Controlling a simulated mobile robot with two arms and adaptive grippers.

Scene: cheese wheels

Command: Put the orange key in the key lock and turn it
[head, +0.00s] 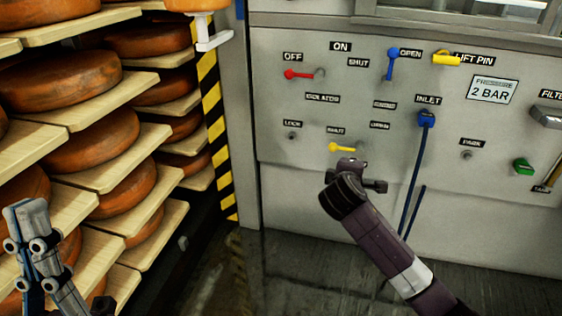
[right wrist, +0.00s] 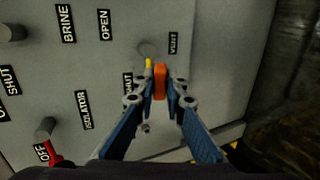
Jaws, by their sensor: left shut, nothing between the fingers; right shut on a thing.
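The orange key (right wrist: 160,82) is held between the fingertips of my right gripper (right wrist: 160,88), in front of the grey panel. In the head view my right wrist hides the fingers and the key. The key lock (head: 292,136) is a small round socket under its label, left of the yellow handle. It appears in the right wrist view (right wrist: 146,128) between the fingers, below the key in the picture and apart from it. My left gripper (head: 22,212) is shut and empty at the lower left, by the cheese shelves.
The panel carries a red handle (head: 299,74), a yellow handle (head: 343,148) close to my right gripper, a blue handle (head: 391,65) and a blue hose (head: 417,170). Shelves of cheese wheels (head: 75,82) fill the left. Bare floor shows below the panel.

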